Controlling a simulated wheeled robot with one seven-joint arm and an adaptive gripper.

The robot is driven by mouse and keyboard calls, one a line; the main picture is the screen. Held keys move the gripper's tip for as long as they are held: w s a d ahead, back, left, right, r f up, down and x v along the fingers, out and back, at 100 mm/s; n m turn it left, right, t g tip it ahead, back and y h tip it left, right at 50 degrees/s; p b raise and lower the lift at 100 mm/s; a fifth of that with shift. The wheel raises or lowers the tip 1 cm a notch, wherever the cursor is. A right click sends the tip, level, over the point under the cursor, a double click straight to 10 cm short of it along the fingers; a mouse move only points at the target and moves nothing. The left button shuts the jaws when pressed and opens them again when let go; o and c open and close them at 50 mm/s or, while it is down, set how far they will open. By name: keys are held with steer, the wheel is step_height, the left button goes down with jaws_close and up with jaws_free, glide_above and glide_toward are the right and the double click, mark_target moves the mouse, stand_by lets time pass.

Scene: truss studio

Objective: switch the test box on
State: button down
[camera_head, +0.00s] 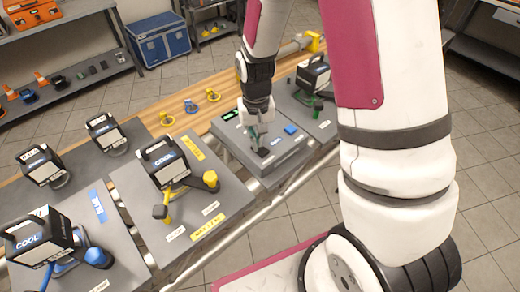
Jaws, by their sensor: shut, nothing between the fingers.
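The test box appears to be the low grey box (240,143) on the bench, right of centre in the camera_head view. It has a small dark display with green marks (231,115), a blue patch or button (291,130) and a small black part (264,152) near its front edge. My gripper (257,140) points down over the box, shut and empty. Its tips are close to the black part; whether they touch it I cannot tell. Part of the box top is hidden behind my gripper.
Grey panels with black COOL-labelled units (165,162) stand to the left. Another black unit (313,74) stands behind on the right. Small yellow and blue parts (190,105) lie on the wooden bench top (150,107). A blue case (158,40) is on the floor at the back.

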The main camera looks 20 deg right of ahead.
steer(key=shift+r+p, duration=1.25)
steer(key=shift+r, duration=2.2)
steer(key=s+r+n+t+b, duration=0.1)
steer(key=s+r+t, duration=0.35)
steer(key=r, duration=1.25)
steer(key=s+r, duration=0.3)
steer(key=s, duration=0.3)
steer(key=s+r+n+t+b, duration=0.1)
steer(key=s+r, duration=0.2)
steer(key=s, duration=0.4)
steer(key=shift+s, duration=0.3)
